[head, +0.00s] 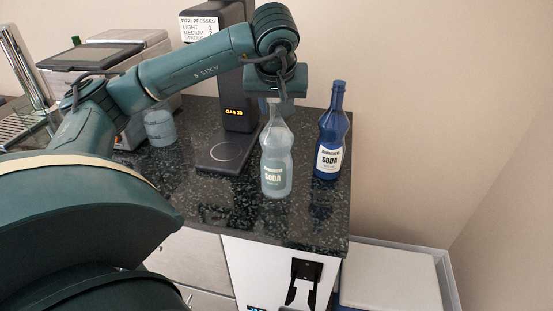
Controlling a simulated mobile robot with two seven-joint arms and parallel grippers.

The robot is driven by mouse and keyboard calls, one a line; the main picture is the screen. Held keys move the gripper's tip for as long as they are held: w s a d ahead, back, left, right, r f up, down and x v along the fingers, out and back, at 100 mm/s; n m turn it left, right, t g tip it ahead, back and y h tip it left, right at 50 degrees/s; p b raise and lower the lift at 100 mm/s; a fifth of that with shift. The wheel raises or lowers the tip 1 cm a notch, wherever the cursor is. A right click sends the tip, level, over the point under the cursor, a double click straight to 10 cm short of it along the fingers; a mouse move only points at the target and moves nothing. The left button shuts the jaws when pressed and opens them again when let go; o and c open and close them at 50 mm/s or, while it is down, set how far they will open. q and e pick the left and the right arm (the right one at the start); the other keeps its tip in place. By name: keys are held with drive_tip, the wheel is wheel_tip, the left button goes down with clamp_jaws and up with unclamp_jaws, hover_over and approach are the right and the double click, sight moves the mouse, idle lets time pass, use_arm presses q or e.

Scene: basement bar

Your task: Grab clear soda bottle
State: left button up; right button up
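Finger spacing and any contact with the neck are too small and hidden to tell. My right gripper is not in view.
A dark blue soda bottle (331,140) stands close to the right of the clear one. A black fizz press (236,115) stands behind left, with a grey-blue cup (160,128) farther left. A white-topped bin (390,280) is beyond the counter's right edge.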

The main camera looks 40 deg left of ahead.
use_arm(q)
clamp_jaws()
idle(1.0)
drive_tip(key=shift+r, duration=0.2)
